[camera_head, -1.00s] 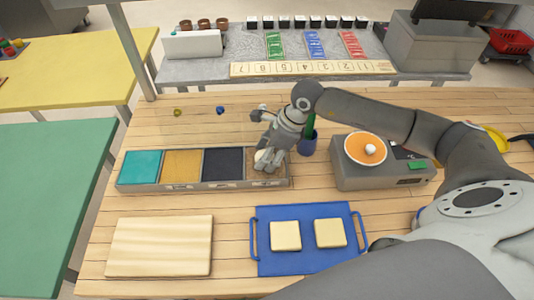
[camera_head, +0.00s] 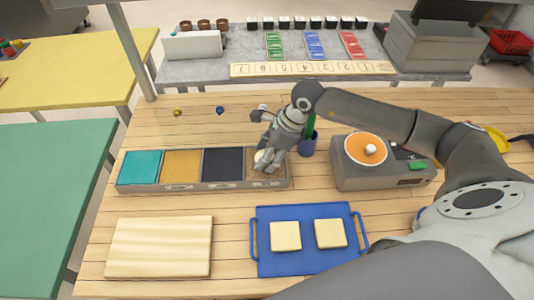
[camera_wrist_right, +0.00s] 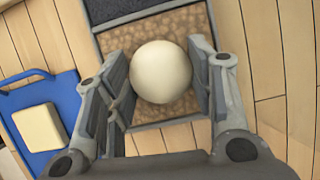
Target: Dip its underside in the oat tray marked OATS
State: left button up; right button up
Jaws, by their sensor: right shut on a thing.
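A pale round dough ball (camera_wrist_right: 162,71) is held between the fingers of my right gripper (camera_wrist_right: 160,90). In the head view, my right gripper (camera_head: 265,163) points down over the right-end compartment of a long four-part tray, with the ball (camera_head: 260,156) partly hidden by the fingers. That compartment holds a brown, flaky, oat-like layer (camera_wrist_right: 186,22), which shows around the ball in the wrist view. I cannot tell whether the ball's underside touches it. The label on the compartment's front is hidden or too small to read. My left gripper is not in view.
The other compartments are teal (camera_head: 139,168), yellow-brown (camera_head: 182,166) and dark (camera_head: 222,165). In front are a wooden board (camera_head: 160,247) and a blue tray (camera_head: 305,265) with two pale square pieces. A scale (camera_head: 383,180) carrying an orange plate and white ball stands right.

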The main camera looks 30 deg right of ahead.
jog(key=shift+s+f, duration=0.1)
jog(key=shift+r+p, duration=0.55)
jog(key=shift+r, duration=0.3)
notch_tip(320, 180, up, 6)
jog(key=p, duration=0.3)
jog(key=shift+r, duration=0.2)
